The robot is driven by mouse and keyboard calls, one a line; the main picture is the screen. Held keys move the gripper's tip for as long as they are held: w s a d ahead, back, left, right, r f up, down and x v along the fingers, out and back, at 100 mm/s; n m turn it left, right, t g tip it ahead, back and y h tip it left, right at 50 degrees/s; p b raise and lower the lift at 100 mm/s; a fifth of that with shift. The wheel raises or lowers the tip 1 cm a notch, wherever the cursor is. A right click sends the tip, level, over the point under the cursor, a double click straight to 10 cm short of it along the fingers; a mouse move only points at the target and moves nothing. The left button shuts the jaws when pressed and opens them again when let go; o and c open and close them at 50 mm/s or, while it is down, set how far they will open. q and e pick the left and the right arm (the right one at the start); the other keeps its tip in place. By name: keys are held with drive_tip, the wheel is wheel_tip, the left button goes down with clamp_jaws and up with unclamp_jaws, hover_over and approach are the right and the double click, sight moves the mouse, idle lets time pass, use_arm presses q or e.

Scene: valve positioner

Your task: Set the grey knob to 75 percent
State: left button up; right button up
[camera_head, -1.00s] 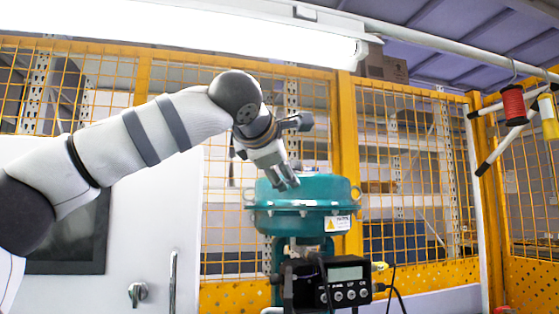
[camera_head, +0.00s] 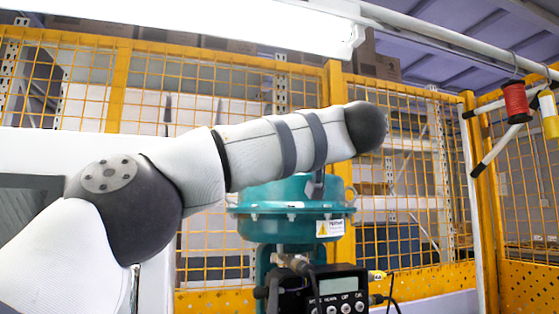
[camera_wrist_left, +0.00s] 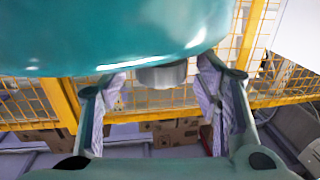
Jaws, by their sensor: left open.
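The teal round valve actuator (camera_head: 285,195) stands in the middle of the head view, partly covered by my left arm. Below it is the black positioner box (camera_head: 342,285) with a grey display and a row of buttons. In the left wrist view the teal housing (camera_wrist_left: 110,35) fills the upper left. A short grey cylinder (camera_wrist_left: 162,75), possibly the grey knob, shows under its edge. My left gripper (camera_wrist_left: 162,88) is open, its fingers on either side of this cylinder in the picture; contact cannot be told. In the head view my arm hides most of this gripper.
A yellow mesh fence (camera_head: 410,180) stands behind, with shelves beyond it. Red spool (camera_head: 515,103) and yellow spool (camera_head: 549,115) hang at the right. Cables (camera_head: 392,290) come from the positioner's right side. Cardboard boxes (camera_wrist_left: 170,132) show low in the wrist view.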

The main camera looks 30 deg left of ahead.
use_arm(q)
drive_tip(key=shift+x, duration=0.8)
drive_tip(key=shift+r, duration=0.1)
drive_tip(key=shift+c, duration=0.2)
drive_tip(key=c, duration=1.1)
drive_tip(key=shift+s+m+t, duration=0.1)
drive_tip(key=shift+m+t, duration=0.2)
drive_tip(key=shift+t, duration=0.1)
drive_tip(key=m+t+h, duration=0.4)
drive_tip(key=h, duration=0.1)
drive_tip(key=shift+a+m+t+h, duration=0.1)
drive_tip(key=shift+m+t+h, duration=0.2)
drive_tip(key=shift+t+h, duration=0.1)
drive_tip(key=m+t+h, duration=0.1)
drive_tip(key=m+h, duration=0.1)
drive_tip(key=h, duration=0.1)
drive_tip(key=m+t+h, duration=0.1)
drive_tip(key=m+h, duration=0.1)
drive_tip(key=h, duration=0.2)
drive_tip(key=shift+m, duration=0.4)
drive_tip(key=shift+t+h, duration=0.3)
drive_tip(key=shift+h, duration=0.2)
drive_tip(key=shift+r+m, duration=0.1)
drive_tip(key=shift+m, duration=0.2)
